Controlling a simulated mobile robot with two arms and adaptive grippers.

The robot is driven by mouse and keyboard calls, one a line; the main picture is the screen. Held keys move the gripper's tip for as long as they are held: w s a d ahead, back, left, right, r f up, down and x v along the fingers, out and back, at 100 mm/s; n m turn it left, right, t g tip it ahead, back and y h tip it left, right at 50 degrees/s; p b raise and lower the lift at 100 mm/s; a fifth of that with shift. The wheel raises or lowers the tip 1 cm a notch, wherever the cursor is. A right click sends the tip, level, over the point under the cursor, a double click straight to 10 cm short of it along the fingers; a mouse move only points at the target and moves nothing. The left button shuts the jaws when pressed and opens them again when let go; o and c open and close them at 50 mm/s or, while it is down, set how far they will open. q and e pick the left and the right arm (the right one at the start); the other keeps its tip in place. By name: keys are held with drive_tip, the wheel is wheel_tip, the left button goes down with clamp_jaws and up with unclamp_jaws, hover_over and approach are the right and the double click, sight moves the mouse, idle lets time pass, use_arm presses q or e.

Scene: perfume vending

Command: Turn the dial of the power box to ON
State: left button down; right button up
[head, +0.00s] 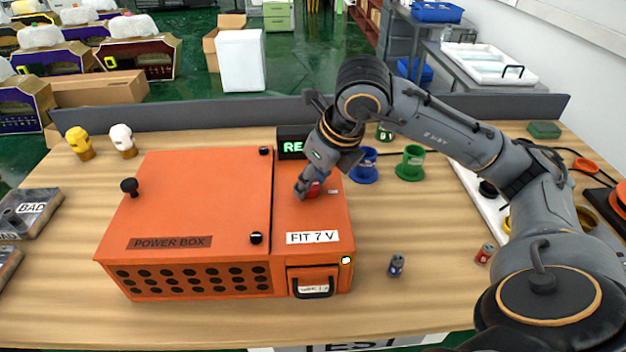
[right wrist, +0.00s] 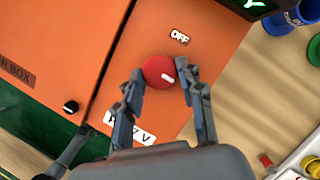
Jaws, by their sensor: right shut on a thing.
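The orange power box (head: 190,205) stands on the wooden table, with a "POWER BOX" label on its lid. Its red dial (right wrist: 158,72) is on the narrower right-hand panel, and it also shows partly behind my fingers in the head view (head: 313,189). My right gripper (right wrist: 160,70) is shut on the dial, one finger on each side. The dial's white mark points right and slightly down in the right wrist view. I see no ON label. My left gripper is out of view.
A black display with green letters (head: 293,143) stands behind the box. Yellow and white heads (head: 122,140) stand at the left back.

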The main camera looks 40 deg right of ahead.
idle(0.4)
drive_tip(key=o, duration=1.2)
drive_tip(key=shift+c, duration=0.2)
drive_tip(key=v, duration=1.2)
drive_tip(key=shift+s, duration=0.1)
